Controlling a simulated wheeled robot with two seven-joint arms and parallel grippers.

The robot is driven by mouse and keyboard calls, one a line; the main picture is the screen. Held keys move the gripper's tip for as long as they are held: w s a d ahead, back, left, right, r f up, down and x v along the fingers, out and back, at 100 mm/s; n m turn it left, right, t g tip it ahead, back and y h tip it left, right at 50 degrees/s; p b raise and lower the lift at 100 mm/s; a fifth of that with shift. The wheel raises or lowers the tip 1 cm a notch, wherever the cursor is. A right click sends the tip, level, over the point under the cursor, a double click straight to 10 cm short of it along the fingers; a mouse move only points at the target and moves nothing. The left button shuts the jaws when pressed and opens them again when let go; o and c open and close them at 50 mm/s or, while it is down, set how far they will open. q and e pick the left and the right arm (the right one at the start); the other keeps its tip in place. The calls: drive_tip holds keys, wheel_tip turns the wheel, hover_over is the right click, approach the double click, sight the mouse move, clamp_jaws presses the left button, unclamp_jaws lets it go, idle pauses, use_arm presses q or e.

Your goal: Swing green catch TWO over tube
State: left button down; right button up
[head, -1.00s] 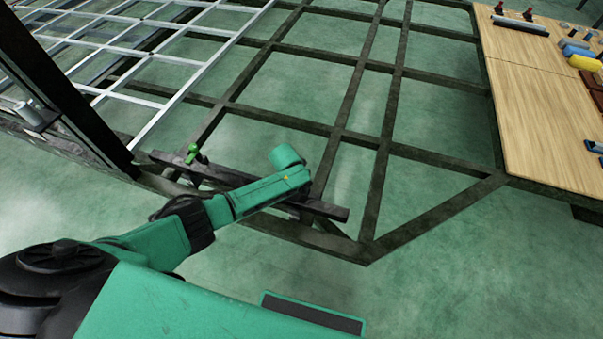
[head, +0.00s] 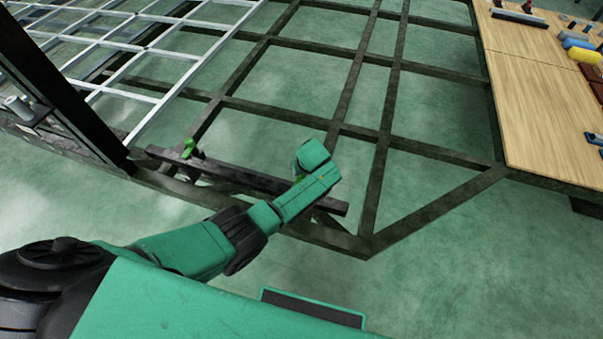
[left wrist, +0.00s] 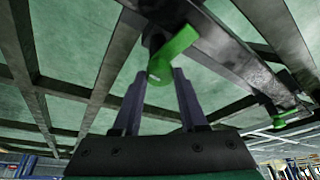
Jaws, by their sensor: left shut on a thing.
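In the left wrist view my left gripper (left wrist: 160,92) is shut on a green catch (left wrist: 175,55), with its lower end between the fingers. This catch sits on a dark tube (left wrist: 225,45). A second green catch (left wrist: 284,115) shows farther along the tube. In the head view the dark tube (head: 245,178) lies across the chassis front, with one green catch (head: 189,149) standing near its left end. My wrist covers the tube's right part and hides the fingers. No number on either catch is readable. My right gripper is not in view.
The dark chassis frame (head: 383,145) has open gaps showing green floor. A pale metal grid (head: 165,82) and a dark upright post (head: 70,90) stand at left. A wooden table (head: 540,100) with several tools is at the right.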

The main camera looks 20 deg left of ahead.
use_arm(q)
drive_tip(key=shift+n+b, duration=0.35)
drive_tip(key=shift+n, duration=0.25)
drive_tip(key=shift+w, duration=0.1)
drive_tip(key=shift+c, duration=2.2)
unclamp_jaws()
